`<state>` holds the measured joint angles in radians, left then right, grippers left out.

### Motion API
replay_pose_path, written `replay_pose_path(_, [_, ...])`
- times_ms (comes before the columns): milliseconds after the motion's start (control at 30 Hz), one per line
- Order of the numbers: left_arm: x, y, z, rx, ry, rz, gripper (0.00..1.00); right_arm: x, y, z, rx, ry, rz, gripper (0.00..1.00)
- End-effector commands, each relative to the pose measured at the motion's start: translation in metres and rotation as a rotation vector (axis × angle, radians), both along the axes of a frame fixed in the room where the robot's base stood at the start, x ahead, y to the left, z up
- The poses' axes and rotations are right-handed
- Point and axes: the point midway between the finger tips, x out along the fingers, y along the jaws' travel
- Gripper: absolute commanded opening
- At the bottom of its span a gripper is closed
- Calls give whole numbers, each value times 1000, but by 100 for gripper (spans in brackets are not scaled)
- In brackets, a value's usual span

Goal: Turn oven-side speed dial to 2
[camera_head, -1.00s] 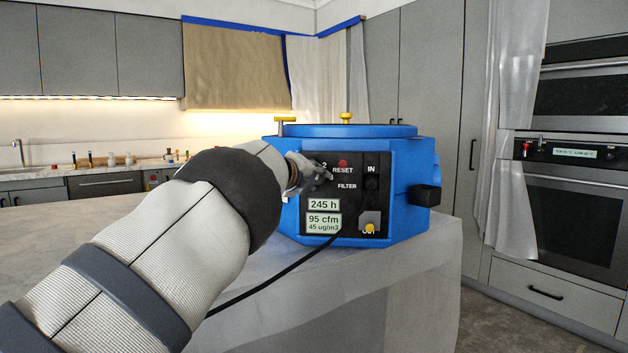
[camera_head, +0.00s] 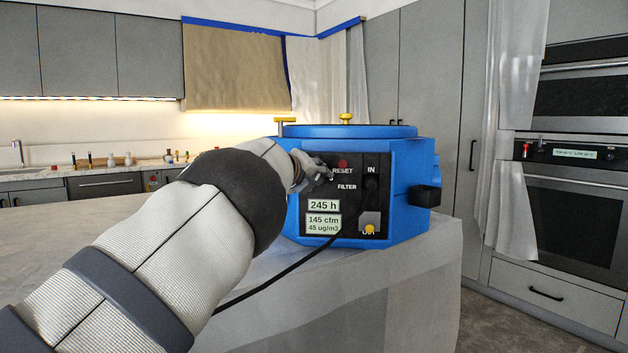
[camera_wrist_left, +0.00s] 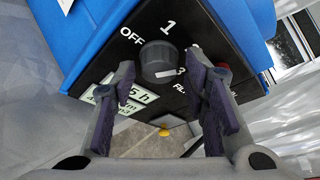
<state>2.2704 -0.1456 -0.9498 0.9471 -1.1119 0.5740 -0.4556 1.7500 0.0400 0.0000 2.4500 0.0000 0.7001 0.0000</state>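The blue machine (camera_head: 405,205) stands on the counter on the oven's side, with a black front panel (camera_head: 372,212). Its display label (camera_head: 323,219) reads 145 cfm. In the left wrist view the round dark speed dial (camera_wrist_left: 160,55) has OFF at its left, 1 above and 3 at its lower right; the 2 is hidden. A white mark shows on the dial's near edge; I cannot tell exactly which number it points to. My left gripper (camera_head: 318,172) is at the panel, open, its fingertips (camera_wrist_left: 159,74) on either side of the dial with gaps. My right gripper is out of view.
A black cable (camera_head: 290,268) runs from the IN socket down across the counter (camera_head: 400,275), which is partly covered by clear plastic sheeting. The oven (camera_head: 575,215) is at the right. Small bottles stand by the sink at the back left.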

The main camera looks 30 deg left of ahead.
Motion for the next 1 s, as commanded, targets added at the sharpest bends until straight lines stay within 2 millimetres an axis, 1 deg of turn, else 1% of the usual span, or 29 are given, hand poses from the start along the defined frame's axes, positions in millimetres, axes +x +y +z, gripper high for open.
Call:
replay_pose_path(267, [0,0,-1,0,1,-1,50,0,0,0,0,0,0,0])
replay_pose_path(367, [-4,0,0,-1,3,-1,50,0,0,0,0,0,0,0])
replay_pose_path(467, [-18,-1,5,-3,3,1,50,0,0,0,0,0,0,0])
replay_pose_path(567, [-41,-3,12,-2,1,3,50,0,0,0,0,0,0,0])
replay_pose_path(700, [-75,-5,22,-2,-1,1,50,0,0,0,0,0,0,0])
replay_pose_path(800, [-96,-6,27,-1,-1,0,50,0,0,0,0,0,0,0])
replay_pose_path(900, [-109,-7,31,0,-1,-1,50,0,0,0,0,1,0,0])
replay_pose_path(1000, [-115,-7,32,-1,1,0,50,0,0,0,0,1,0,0])
